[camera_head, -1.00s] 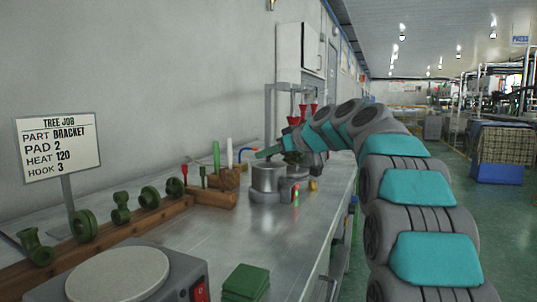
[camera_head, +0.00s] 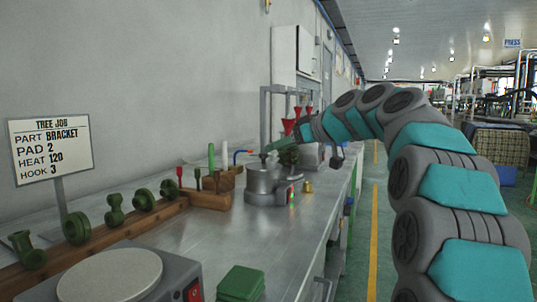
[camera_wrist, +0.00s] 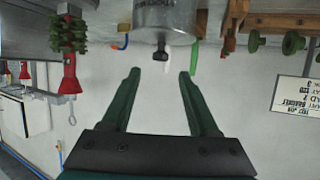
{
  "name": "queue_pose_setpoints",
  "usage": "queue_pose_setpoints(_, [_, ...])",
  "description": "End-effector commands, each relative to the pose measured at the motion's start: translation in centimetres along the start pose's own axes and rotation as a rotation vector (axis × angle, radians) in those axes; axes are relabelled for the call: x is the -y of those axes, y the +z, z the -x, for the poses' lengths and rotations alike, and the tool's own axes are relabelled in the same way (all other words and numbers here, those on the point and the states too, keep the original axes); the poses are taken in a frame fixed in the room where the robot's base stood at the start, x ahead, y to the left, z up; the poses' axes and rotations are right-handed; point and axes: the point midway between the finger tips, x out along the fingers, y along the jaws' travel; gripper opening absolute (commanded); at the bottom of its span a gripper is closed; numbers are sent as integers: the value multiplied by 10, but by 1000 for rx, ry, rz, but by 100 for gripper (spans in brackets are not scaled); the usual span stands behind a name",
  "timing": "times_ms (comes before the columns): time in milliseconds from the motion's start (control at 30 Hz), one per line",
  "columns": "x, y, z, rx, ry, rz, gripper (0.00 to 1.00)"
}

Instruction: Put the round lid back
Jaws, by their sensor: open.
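A grey metal pot (camera_head: 262,182) stands on the bench in the head view. In the upside-down wrist view, the pot (camera_wrist: 165,16) shows at the top edge with a dark knob (camera_wrist: 160,51) at its top. The knob appears to belong to the round lid, which seems to sit on the pot; the lid's rim cannot be made out. My gripper (camera_wrist: 159,72) is open and empty, its green fingers pointing toward the knob, one on each side of its line. The fingertips look short of the knob. In the head view they are small and partly unclear above the pot.
Green wax parts (camera_head: 114,211) stand on a wooden rack at left, behind a round-plated device (camera_head: 110,277). Green pads (camera_head: 240,284) lie at the front. A bristly green piece (camera_wrist: 68,33) and red funnel-like object (camera_wrist: 69,80) are beside the gripper. The bench's middle is clear.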

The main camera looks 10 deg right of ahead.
Motion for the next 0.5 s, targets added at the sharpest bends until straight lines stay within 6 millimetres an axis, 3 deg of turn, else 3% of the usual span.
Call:
queue_pose_setpoints(200, [1,0,36,-2,-1,2,61])
queue_pose_setpoints(500, [0,0,49,-1,0,0,61])
